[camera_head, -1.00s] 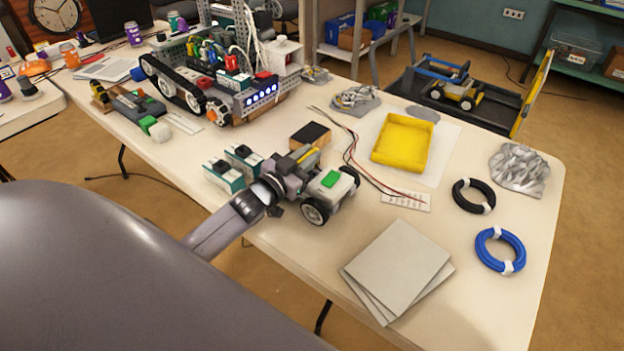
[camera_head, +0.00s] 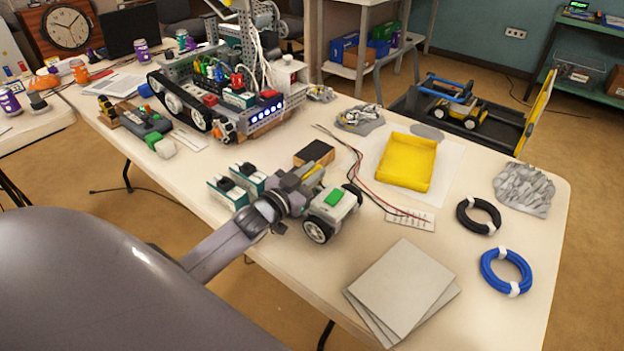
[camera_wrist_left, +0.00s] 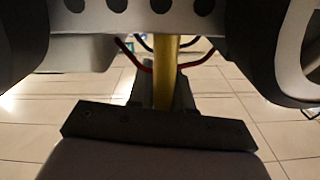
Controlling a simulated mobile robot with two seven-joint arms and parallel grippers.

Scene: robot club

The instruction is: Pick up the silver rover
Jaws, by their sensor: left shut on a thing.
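The silver rover (camera_head: 338,205) is a small pale grey vehicle with a green block on top and dark wheels. It is at the near side of the white table (camera_head: 300,262) in the head view. My left gripper (camera_head: 306,184) is shut on the rover, around a yellow part on it. In the left wrist view the rover's grey body (camera_wrist_left: 200,20) fills the top, with its dark wheels at both sides and the yellow part (camera_wrist_left: 165,72) between my fingers. Tiled floor shows beneath it there. My right gripper does not show.
Grey plates (camera_head: 402,285) lie to the right of the rover. A large tracked robot (camera_head: 215,105) stands behind left, and two teal modules (camera_head: 238,182) stand beside my gripper.

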